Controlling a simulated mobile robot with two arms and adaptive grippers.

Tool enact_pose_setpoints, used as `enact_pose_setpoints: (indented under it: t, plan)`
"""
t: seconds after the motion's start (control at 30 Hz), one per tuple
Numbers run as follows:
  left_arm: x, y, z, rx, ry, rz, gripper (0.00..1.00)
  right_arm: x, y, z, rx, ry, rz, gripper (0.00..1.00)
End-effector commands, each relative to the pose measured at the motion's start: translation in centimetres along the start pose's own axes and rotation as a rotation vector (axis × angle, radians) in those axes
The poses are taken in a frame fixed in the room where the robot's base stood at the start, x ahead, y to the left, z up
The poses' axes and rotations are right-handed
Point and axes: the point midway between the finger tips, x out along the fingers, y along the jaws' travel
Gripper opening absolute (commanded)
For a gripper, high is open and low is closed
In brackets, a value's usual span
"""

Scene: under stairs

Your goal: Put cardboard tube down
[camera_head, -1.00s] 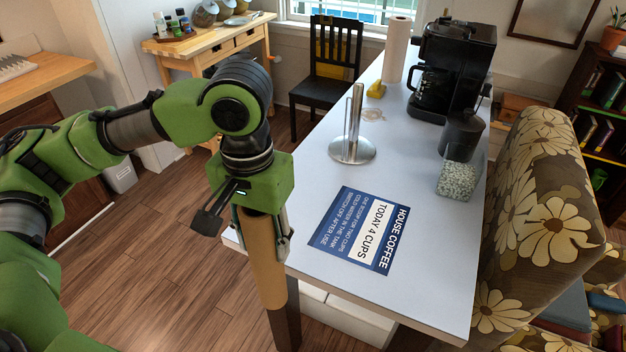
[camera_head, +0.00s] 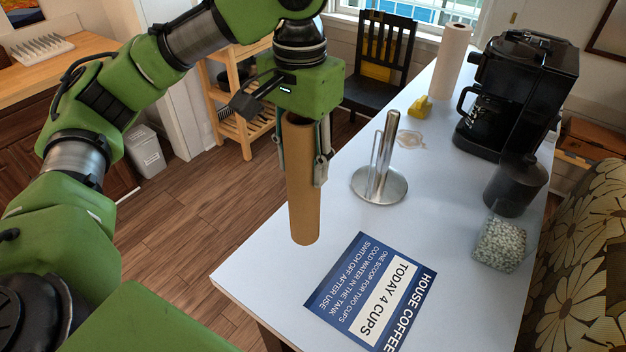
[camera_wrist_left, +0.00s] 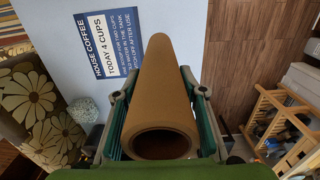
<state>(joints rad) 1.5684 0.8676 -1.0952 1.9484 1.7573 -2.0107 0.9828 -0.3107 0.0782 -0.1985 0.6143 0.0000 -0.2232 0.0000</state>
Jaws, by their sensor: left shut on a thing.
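My left gripper (camera_head: 306,160) is shut on the upper part of a brown cardboard tube (camera_head: 304,212). The tube hangs upright, its lower end near the left edge of the white table (camera_head: 262,262); I cannot tell whether it touches the tabletop. In the left wrist view the tube (camera_wrist_left: 160,90) runs between the two fingers (camera_wrist_left: 160,115), its open near end facing the camera. My right gripper is in neither view.
A metal paper towel holder (camera_head: 379,185) stands right of the tube. A blue coffee sign (camera_head: 350,268) lies on the table.

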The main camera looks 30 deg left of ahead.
Motion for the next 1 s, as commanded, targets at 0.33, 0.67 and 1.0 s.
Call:
enact_pose_setpoints:
  t: [0.33, 0.67, 1.0]
  plan:
    - [5.0, -2.0, -4.6, -0.001, -0.001, 0.000, 0.00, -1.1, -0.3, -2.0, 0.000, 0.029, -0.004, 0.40]
    - [8.5, -2.5, -5.7, 0.000, -0.002, -0.001, 0.00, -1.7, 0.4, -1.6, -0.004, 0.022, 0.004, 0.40]
    - [9.6, -2.5, -5.7, 0.000, 0.002, 0.000, 0.00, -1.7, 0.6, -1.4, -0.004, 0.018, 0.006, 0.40]
